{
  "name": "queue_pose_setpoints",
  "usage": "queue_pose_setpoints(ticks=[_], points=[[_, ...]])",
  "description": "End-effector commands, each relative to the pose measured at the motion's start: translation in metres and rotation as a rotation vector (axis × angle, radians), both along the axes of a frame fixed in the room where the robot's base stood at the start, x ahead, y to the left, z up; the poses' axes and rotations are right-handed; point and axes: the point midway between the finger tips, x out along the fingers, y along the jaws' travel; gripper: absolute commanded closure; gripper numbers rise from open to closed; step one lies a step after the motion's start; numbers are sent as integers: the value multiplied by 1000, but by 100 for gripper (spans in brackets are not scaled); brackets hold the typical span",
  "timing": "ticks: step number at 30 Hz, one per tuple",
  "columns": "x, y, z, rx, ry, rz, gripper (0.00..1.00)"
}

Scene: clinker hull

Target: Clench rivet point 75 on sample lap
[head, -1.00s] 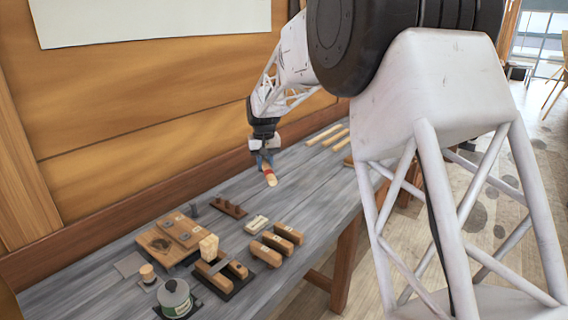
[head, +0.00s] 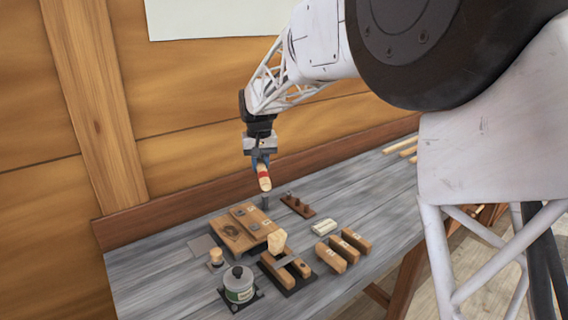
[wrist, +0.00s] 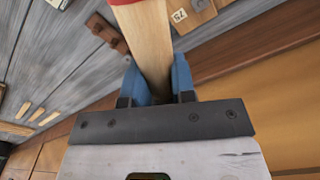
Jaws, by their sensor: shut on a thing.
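My gripper (head: 261,158) is shut on a wooden handle (head: 264,178) with a red band and holds it above the bench. In the wrist view the blue fingers (wrist: 158,85) grip the sides of the pale handle (wrist: 147,45); its far end is out of frame. The sample lap (head: 252,222), overlapping wooden planks with small dark plates, lies on the bench below and slightly left of the gripper. A label that looks like 75 shows on a wooden piece (wrist: 186,14) at the top of the wrist view. The rivet point itself is too small to make out.

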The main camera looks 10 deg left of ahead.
Motion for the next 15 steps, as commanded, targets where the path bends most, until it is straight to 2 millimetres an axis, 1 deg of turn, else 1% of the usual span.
queue_pose_setpoints(ticks=[1, 6, 12, 15], points=[[-7, 12, 3, 1, -3, 13, 100], [-26, 40, 9, 2, -5, 43, 100], [-38, 57, 12, 3, -6, 60, 100], [-40, 60, 13, 3, -6, 63, 100]])
